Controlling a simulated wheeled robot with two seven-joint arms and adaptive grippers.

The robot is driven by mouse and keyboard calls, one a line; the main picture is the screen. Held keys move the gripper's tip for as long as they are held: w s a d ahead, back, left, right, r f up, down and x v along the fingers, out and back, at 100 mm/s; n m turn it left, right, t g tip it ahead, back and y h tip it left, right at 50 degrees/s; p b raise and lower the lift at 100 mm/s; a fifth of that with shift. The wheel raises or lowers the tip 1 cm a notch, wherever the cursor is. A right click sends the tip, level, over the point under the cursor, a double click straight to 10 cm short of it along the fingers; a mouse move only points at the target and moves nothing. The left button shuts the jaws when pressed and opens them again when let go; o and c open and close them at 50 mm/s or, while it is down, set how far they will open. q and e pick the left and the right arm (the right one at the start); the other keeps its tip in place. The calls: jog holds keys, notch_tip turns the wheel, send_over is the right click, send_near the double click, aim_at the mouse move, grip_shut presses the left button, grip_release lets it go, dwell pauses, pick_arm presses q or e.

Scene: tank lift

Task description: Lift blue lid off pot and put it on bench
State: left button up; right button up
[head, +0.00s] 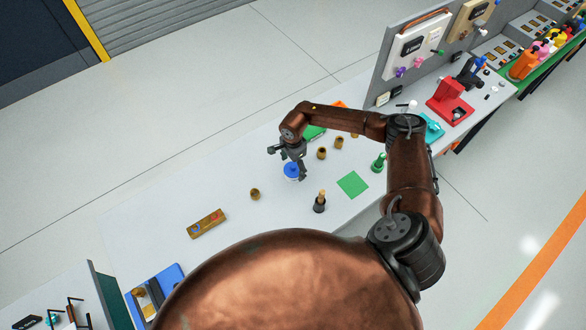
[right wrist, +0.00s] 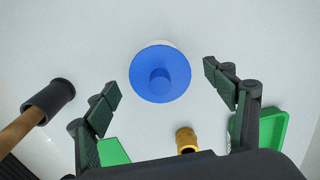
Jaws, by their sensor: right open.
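The blue lid (head: 291,169) sits on a small white pot (head: 291,177) on the bench (head: 230,217). In the right wrist view the round blue lid (right wrist: 160,74) with its raised knob lies ahead of and between the fingers, and only a thin edge of the white pot shows behind it. My right gripper (head: 289,163) is over the pot; in the right wrist view its fingers (right wrist: 160,85) are spread wide on both sides of the lid, touching nothing visible. My left gripper is not in view.
A green square (head: 352,185), green bottle (head: 379,163) and wooden block (head: 207,223) are also on the bench. Bare bench lies between the block and cup.

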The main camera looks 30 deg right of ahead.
jog(key=shift+c, duration=0.2)
jog(key=c, duration=1)
jog(key=shift+r, duration=0.15)
